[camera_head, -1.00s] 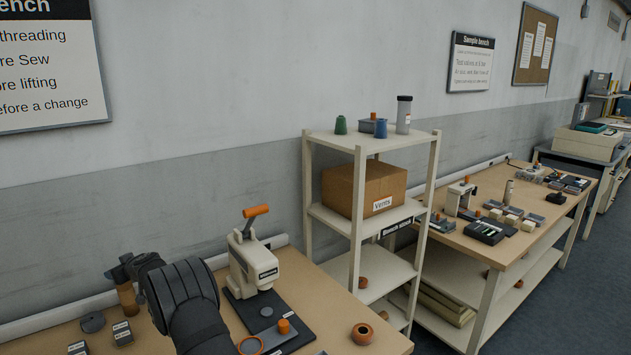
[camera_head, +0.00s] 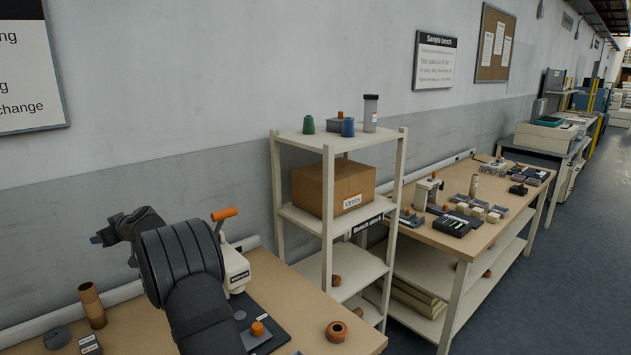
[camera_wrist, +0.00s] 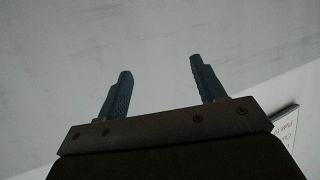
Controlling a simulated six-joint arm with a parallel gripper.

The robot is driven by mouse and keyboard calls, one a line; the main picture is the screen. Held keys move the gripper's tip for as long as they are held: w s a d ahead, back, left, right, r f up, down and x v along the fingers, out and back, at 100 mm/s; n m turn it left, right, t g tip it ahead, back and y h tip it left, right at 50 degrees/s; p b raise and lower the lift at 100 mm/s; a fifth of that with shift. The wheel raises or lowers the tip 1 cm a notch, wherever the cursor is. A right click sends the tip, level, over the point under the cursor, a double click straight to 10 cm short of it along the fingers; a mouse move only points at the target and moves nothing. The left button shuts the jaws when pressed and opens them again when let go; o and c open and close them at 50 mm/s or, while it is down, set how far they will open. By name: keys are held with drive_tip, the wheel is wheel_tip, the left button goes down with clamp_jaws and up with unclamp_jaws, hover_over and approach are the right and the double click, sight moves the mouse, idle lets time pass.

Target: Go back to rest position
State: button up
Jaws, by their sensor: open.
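My gripper (camera_wrist: 158,85) is open and empty in the wrist view, its two dark blue fingers apart with only the grey wall behind them. In the head view my gripper (camera_head: 100,238) is raised above the left part of the near bench (camera_head: 290,312), pointing left, with its fingers hard to make out. A brown cardboard-coloured roll (camera_head: 92,305) stands upright on the bench below my gripper, apart from it. My arm partly hides a cream hand press (camera_head: 236,265) with an orange handle.
A brown ring-shaped roll (camera_head: 336,331) lies at the bench's right side. A cream shelf unit (camera_head: 329,220) with a cardboard box (camera_head: 334,189) stands right of the bench. Farther right is another bench (camera_head: 447,237) with many small items. The space around my raised gripper looks clear.

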drive_tip(key=s+r+m+t, duration=0.1)
drive_tip(key=s+r, duration=0.3)
drive_tip(key=s, duration=0.4)
drive_tip(key=shift+d+m+h, duration=0.3)
drive_tip(key=shift+d, duration=0.15)
drive_tip(key=w+f+n, duration=0.1)
drive_tip(key=w+f, duration=0.1)
drive_tip(key=w, duration=0.6)
wheel_tip(320, 180, down, 10)
drive_tip(key=a+g, duration=0.1)
drive_tip(key=shift+f+n, duration=0.15)
drive_tip(key=shift+n, duration=0.15)
